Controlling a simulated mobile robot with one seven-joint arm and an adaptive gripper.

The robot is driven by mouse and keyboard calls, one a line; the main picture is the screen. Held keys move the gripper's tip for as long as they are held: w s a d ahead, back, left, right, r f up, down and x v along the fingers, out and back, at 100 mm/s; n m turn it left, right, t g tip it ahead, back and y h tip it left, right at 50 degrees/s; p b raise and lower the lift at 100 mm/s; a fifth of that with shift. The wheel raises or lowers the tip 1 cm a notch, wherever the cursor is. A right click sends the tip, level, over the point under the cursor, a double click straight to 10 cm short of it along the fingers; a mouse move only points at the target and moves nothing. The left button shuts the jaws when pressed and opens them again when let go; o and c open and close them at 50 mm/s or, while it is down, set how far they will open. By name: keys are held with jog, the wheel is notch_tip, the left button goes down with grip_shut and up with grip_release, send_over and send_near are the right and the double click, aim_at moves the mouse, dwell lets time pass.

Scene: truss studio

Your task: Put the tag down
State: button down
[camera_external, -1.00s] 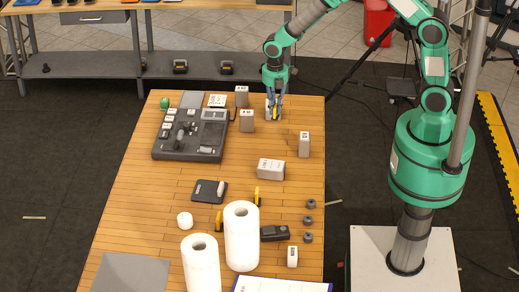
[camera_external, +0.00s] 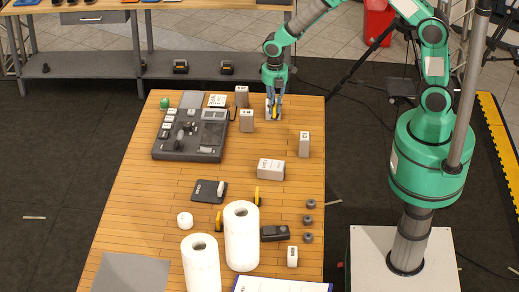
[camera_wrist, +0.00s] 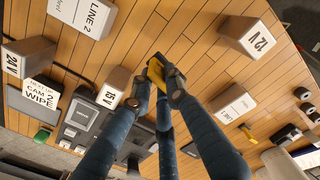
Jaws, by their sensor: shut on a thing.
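My gripper (camera_external: 275,114) is over the far right corner of the wooden table. In the wrist view, its fingers (camera_wrist: 162,75) are shut on a small yellow tag (camera_wrist: 155,70). The tag shows as a small yellow patch (camera_external: 276,112) in the external view, largely hidden by the fingers. A pale box marked LINE 2 (camera_wrist: 78,14) is close by in the wrist view. I cannot tell whether the tag touches the box or the table.
Boxes marked 24 V (camera_wrist: 28,58), 15 V (camera_wrist: 115,86), 12 V (camera_wrist: 255,38) and LINE 1 (camera_wrist: 232,103) stand around. A dark console (camera_external: 185,151) lies to the left. Paper rolls (camera_external: 241,236) stand at the front. Bare table (camera_external: 140,195) shows at the left.

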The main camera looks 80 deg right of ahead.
jog(key=w+a+f+n, duration=0.1)
jog(key=w+a+n, duration=0.1)
jog(key=a, duration=0.8)
jog(key=w+a+f+n+p, duration=0.1)
jog(key=w+a+n, duration=0.1)
jog(key=a+n, duration=0.3)
jog(key=w+a+f+n+p, duration=0.1)
jog(key=a+n, duration=0.3)
jog(key=a, duration=1)
jog(key=shift+w+a+f, duration=0.35)
jog(key=shift+w+f, duration=0.1)
jog(key=shift+w, duration=0.25)
jog(key=shift+w, duration=0.15)
jog(key=p, duration=0.1)
send_over(209, 186)
jog(key=shift+w+f, duration=0.1)
jog(key=shift+f, duration=0.65)
jog(key=shift+f+p, duration=0.4)
jog(key=shift+f, duration=1.35)
jog(key=shift+f, duration=0.15)
